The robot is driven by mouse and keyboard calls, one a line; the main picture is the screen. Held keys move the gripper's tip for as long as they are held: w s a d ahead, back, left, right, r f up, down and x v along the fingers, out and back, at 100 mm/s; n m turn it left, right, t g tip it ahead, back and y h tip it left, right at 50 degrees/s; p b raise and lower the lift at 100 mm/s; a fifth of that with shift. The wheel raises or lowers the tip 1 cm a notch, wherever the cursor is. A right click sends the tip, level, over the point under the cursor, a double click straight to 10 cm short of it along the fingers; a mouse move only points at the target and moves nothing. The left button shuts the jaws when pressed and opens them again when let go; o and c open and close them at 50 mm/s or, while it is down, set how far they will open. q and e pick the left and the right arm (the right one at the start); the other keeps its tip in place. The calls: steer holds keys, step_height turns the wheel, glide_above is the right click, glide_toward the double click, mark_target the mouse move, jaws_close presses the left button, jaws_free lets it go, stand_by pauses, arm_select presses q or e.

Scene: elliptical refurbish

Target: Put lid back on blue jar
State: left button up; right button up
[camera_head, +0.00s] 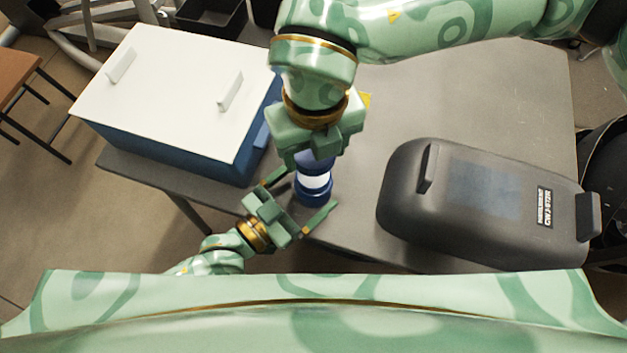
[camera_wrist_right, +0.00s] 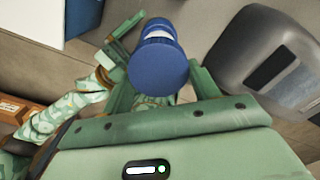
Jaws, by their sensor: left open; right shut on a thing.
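The blue jar (camera_head: 313,194), with a white band, is upright near the table's front edge. My right gripper (camera_head: 315,157) is directly above it, pointing down, and shut on the blue lid. In the right wrist view the lid (camera_wrist_right: 158,70) is a round blue disc between the fingers, with the jar's white band (camera_wrist_right: 158,34) just beyond it. The lid is at or very near the jar's top; I cannot tell whether it is seated. My left gripper (camera_head: 309,188) is open, with its fingers on either side of the jar, apparently not clamping it.
A blue box (camera_head: 205,150) with a white top stands left on the grey table (camera_head: 490,95). A dark grey case (camera_head: 480,205) lies to the right of the jar. The table behind the case is clear. A small yellow thing (camera_head: 365,99) shows behind my right gripper.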

mark_target(315, 178)
arm_select(q)
steer(key=shift+x, duration=1)
steer(key=c, duration=1.5)
steer(key=shift+o, duration=0.2)
arm_select(e)
steer(key=shift+f, duration=2.5)
steer(key=shift+f, duration=0.1)
steer(key=shift+f, duration=0.8)
steer(key=shift+f, duration=0.55)
